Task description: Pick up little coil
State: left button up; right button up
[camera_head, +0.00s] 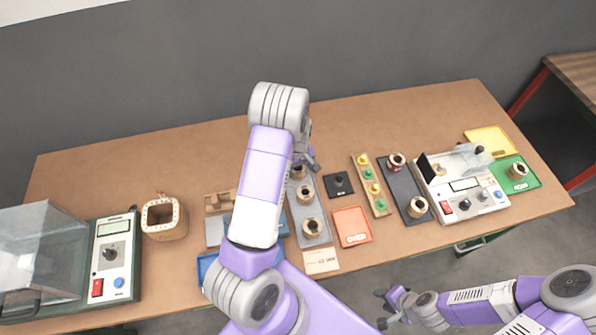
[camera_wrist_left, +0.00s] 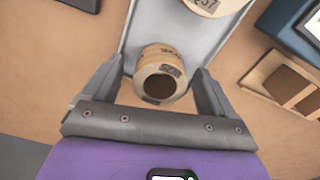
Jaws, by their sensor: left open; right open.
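A small tan coil (camera_wrist_left: 160,74) with a dark central hole stands near the end of a grey tray (camera_wrist_left: 130,45) in the left wrist view. My left gripper (camera_wrist_left: 158,80) is open, with one finger on each side of this coil. No grip on it shows. In the head view my left gripper (camera_head: 312,160) is over the far end of the grey tray (camera_head: 322,205), and my arm hides part of that area. Other coils (camera_head: 311,228) stand on the tray nearer to me. My right gripper (camera_head: 387,308) is open and empty, off the table's front edge.
A second coil (camera_wrist_left: 212,4) is close by on the tray. A larger coil (camera_head: 164,217) and a tester with a clear cover (camera_head: 110,255) stand at left. An orange tray (camera_head: 352,226), a peg board (camera_head: 371,184) and a white device (camera_head: 463,188) are at right.

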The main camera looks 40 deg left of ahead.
pick_arm(q)
jog(key=shift+c, duration=0.5)
jog(key=c, duration=1.1)
